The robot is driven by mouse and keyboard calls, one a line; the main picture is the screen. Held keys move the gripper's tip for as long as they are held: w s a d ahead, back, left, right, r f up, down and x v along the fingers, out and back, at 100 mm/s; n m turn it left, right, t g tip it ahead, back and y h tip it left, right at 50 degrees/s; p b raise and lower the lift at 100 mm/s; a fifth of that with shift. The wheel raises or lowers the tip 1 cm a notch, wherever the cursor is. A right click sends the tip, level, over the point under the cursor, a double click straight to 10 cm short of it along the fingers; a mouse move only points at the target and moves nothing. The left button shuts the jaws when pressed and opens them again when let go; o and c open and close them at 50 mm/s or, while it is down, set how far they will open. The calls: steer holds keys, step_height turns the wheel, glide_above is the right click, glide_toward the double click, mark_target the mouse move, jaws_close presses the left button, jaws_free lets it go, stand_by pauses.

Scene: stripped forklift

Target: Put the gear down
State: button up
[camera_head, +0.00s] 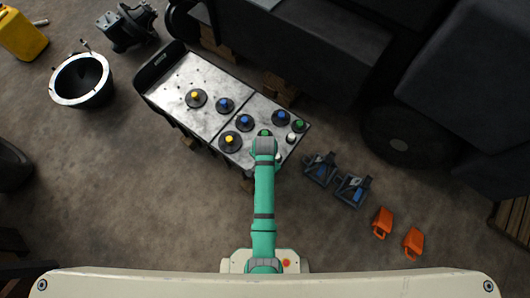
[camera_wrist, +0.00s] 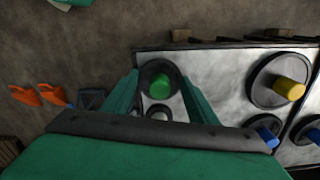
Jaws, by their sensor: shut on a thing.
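The gear with a green hub (camera_wrist: 160,84) is a dark disc between the two fingers of my gripper (camera_wrist: 160,98) in the wrist view. My gripper is shut on it. In the head view my gripper (camera_head: 264,143) is over the near right end of the metal-topped table (camera_head: 185,104), and a bit of green shows at its tip. I cannot tell whether the held gear touches the table top. A second gear with a green hub (camera_head: 298,125) lies at the table's right end.
Gears with yellow hubs (camera_head: 229,139) and blue hubs (camera_head: 246,119) stand on the table, close to my gripper. A light grey peg (camera_wrist: 159,112) shows just beyond the held gear. Blue-grey parts (camera_head: 352,190) and orange parts (camera_head: 382,222) lie on the floor to the right.

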steer(key=o, duration=1)
steer(key=shift+f, duration=0.1)
steer(key=shift+c, duration=0.2)
step_height(320, 180, up, 12)
steer(key=s+a+f+n+t, duration=0.2)
steer(key=s+f+n+t, duration=0.15)
steer(key=s+t, duration=0.5)
steer(key=s+r+n+t, duration=0.2)
steer(key=s+r, duration=0.2)
steer(key=r, duration=0.4)
steer(key=s+d+r+n+t, duration=0.1)
steer(key=s+r+n+t, duration=0.1)
steer(key=s+r, duration=0.3)
steer(key=s+d+r+n+t, duration=0.1)
steer(key=s+r+n+t, duration=0.1)
steer(key=r, duration=0.9)
steer(key=shift+s+r+t, duration=0.35)
steer(key=shift+s+t, duration=0.1)
steer(key=shift+s, duration=0.8)
